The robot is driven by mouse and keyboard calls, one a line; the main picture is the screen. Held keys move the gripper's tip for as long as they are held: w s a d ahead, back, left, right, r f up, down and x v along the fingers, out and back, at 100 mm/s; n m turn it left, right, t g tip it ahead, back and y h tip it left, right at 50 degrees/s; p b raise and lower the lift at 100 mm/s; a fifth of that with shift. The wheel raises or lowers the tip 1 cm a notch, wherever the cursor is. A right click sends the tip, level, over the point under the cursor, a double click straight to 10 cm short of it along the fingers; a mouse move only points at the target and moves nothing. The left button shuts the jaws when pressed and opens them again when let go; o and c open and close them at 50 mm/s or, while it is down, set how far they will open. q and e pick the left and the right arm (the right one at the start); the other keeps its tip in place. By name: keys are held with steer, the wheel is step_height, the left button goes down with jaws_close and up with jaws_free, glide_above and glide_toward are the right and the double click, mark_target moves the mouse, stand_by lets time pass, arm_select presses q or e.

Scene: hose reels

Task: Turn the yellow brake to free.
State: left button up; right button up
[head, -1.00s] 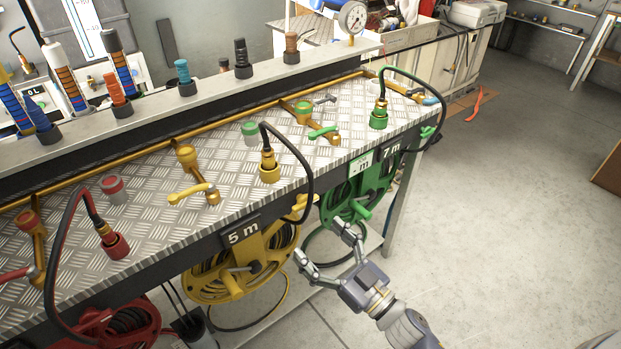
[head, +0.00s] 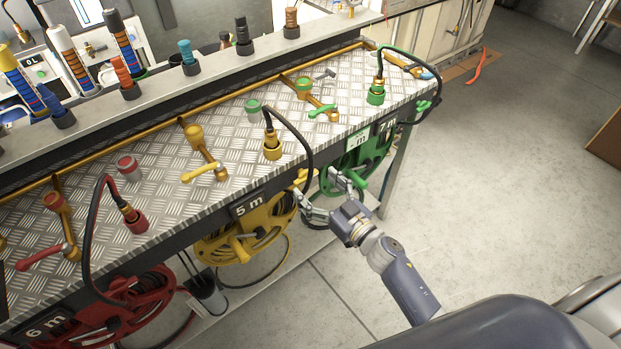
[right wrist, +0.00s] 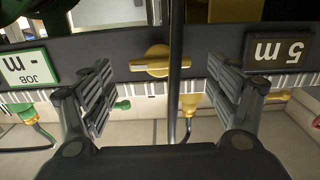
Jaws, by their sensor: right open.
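The yellow brake (right wrist: 152,61) is a knob with a wide grip bar on the bench's dark front edge. In the right wrist view, which is upside down, its bar lies nearly level, and a black hose crosses in front of its right part. In the head view the brake (head: 302,179) shows small beside the 5 m sign, above right of the yellow reel (head: 240,246). My right gripper (head: 318,188) is open and empty, facing the bench front. In the wrist view its fingers (right wrist: 160,64) stand either side of the brake, apparently without touching it. My left gripper is not in view.
The green reel (head: 340,180) sits close right of my gripper, and the red reel (head: 120,308) is far left. The black hose from the yellow coupling (head: 271,147) hangs past the brake. A yellow-handled valve (head: 199,172) is on the bench top.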

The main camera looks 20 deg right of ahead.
mark_target(304, 175)
steer(key=shift+x, duration=1.45)
steer(key=shift+c, duration=0.3)
steer(key=c, duration=1)
